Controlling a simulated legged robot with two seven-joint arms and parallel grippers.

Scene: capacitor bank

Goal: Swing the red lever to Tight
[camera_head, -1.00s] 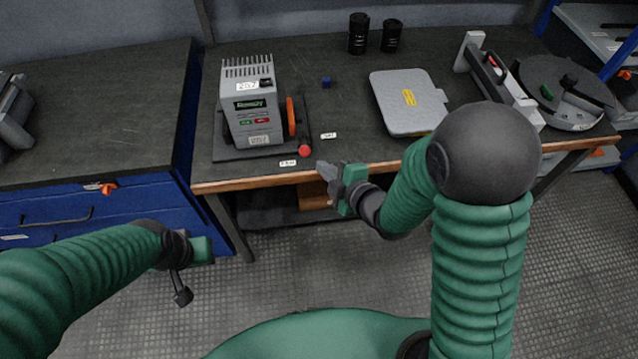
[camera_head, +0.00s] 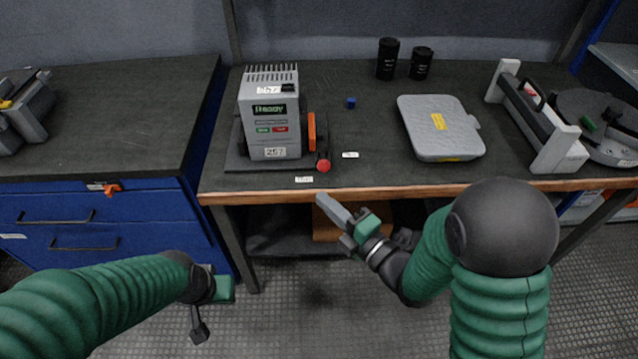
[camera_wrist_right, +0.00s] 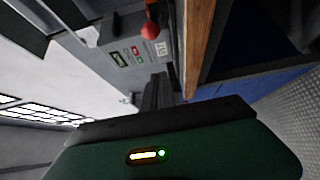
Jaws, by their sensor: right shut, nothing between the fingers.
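The red-knobbed lever (camera_head: 323,165) is on the right side of the grey capacitor bank machine (camera_head: 270,115), low down beside an orange part (camera_head: 311,131). Its red knob (camera_wrist_right: 149,30) also shows in the right wrist view. Two small white labels lie on the bench, one in front of the machine (camera_head: 304,179) and one right of the lever (camera_head: 350,155); I cannot read them. My right gripper (camera_head: 335,209) is shut and empty, in front of the bench edge, below and apart from the knob. My left gripper (camera_head: 198,330) hangs low at left, away from the bench; its jaw state is unclear.
The wooden bench edge (camera_head: 450,191) lies between my right gripper and the lever. A grey case (camera_head: 440,128), a small blue cube (camera_head: 351,102) and two black cylinders (camera_head: 388,58) are on the bench. Blue drawers (camera_head: 90,222) stand at left.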

